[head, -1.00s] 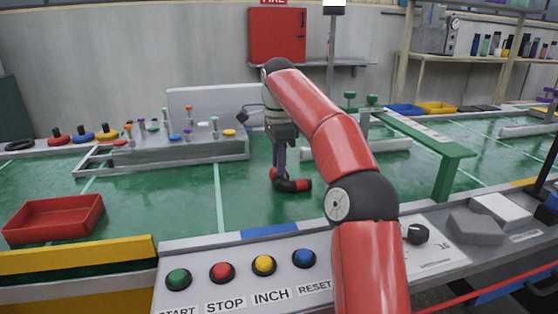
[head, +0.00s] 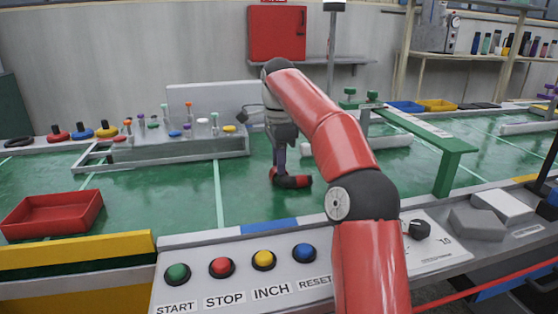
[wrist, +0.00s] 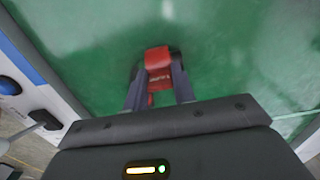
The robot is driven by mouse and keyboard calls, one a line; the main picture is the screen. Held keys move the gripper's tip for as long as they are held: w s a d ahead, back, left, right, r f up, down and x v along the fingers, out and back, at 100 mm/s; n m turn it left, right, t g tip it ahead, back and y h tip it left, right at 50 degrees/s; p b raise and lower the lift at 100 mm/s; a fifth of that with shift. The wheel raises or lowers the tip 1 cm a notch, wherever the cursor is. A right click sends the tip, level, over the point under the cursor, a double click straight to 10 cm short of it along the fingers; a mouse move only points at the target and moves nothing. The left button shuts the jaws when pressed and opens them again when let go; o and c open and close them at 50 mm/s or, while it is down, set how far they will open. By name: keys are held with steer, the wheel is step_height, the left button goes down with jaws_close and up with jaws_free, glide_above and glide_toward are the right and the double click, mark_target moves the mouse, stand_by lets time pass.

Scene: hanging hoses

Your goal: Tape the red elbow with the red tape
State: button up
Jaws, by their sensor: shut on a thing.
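A black and red elbow-shaped piece (head: 292,181) is at the green table surface in the middle of the head view. My gripper (head: 279,168) points down at its left end, with the fingers closed around it. In the wrist view, the red part of the piece (wrist: 157,62) sits between my two fingers, with dark parts at either side. I cannot tell whether it is lifted slightly off the table. A red disc with a dark knob (head: 59,135) stands at the far left; I cannot tell whether it is the red tape.
A red tray (head: 52,214) lies at the left. A grey rack with several coloured-top pegs (head: 185,147) stands behind. A green raised bar (head: 440,150) is at the right. A button panel (head: 240,250) runs along the front. Green table (head: 170,205) is clear around the piece.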

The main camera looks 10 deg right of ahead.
steer(key=shift+s+f, duration=0.1)
steer(key=shift+f, duration=0.5)
steer(key=shift+f+b, duration=0.25)
steer(key=shift+b, duration=0.15)
steer(key=shift+d+f, duration=0.1)
steer(key=shift+f, duration=0.1)
steer(key=shift+r, duration=0.1)
steer(key=shift+r+p, duration=1.35)
steer(key=shift+p, duration=0.05)
steer(key=shift+r+p, duration=0.35)
steer(key=shift+r, duration=2.05)
